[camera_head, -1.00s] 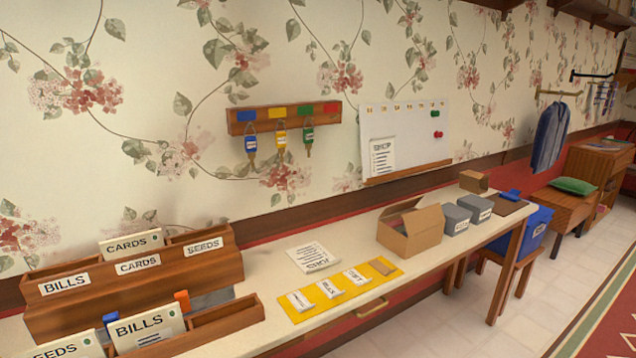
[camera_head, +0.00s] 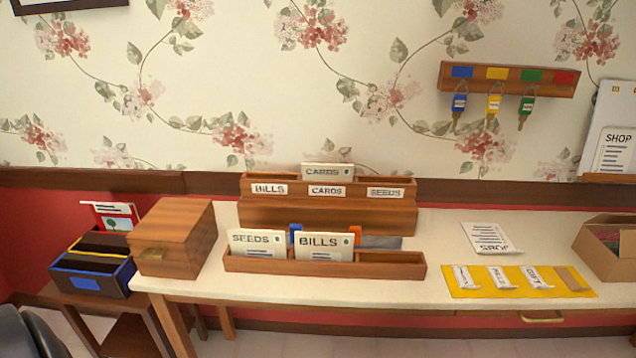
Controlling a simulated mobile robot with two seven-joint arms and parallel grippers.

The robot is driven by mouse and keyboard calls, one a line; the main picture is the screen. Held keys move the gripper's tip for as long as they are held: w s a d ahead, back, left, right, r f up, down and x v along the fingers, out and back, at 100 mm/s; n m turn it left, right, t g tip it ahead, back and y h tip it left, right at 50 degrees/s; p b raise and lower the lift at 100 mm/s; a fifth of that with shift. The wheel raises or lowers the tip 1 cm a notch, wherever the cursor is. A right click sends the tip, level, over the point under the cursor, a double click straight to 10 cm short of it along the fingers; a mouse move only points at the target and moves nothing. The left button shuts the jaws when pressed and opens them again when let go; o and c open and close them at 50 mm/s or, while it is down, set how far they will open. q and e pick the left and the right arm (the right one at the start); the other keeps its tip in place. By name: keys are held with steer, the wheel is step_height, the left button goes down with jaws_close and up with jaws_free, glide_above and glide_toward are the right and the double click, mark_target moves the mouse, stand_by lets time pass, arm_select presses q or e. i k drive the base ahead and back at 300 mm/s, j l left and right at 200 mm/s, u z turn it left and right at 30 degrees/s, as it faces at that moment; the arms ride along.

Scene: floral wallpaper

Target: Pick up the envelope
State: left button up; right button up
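Several envelope-like cards stand in a wooden sorter on the table. In the front tray (camera_head: 400,272) are a white one marked SEEDS (camera_head: 257,244) at the left and one marked BILLS (camera_head: 324,247) beside it. One marked CARDS (camera_head: 327,172) stands upright in the middle slot of the back rack (camera_head: 330,219), whose slots are labelled BILLS, CARDS and SEEDS. I cannot tell which one the task means. Neither of my grippers is in view.
The table (camera_head: 445,235) has a wooden box (camera_head: 176,238) at its left end. A yellow mat (camera_head: 458,281) with small packets, a printed sheet (camera_head: 487,238) and a cardboard box (camera_head: 607,249) are at the right. A key rack (camera_head: 508,79) hangs above. A dark file box (camera_head: 92,274) stands at far left.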

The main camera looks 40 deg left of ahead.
mark_target(250, 242)
steer(key=u, duration=1.6)
